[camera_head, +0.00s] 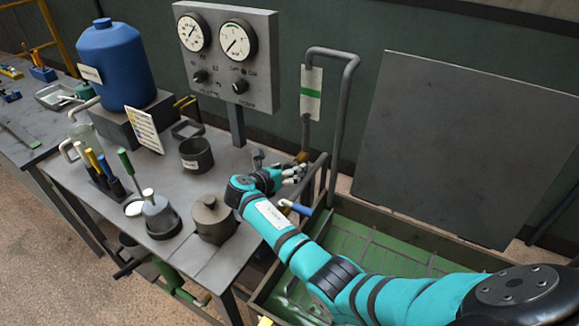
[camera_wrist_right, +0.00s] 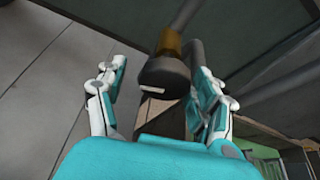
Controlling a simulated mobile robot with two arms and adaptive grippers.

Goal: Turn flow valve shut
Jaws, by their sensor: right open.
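A dark round valve knob (camera_wrist_right: 163,82) with a white mark and a brass collar (camera_wrist_right: 169,42) sits on the end of a grey pipe in the right wrist view. It lies between the spread fingers of my right gripper (camera_wrist_right: 162,92), with gaps visible on both sides. In the head view my right gripper (camera_head: 288,174) is at the table's right edge, by the brass fitting (camera_head: 301,157), and partly hides the valve. A blue-handled lever (camera_head: 301,208) is just below the gripper. My left gripper is out of view.
A bent grey pipe (camera_head: 340,120) rises beside the green-floored tray (camera_head: 385,258).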

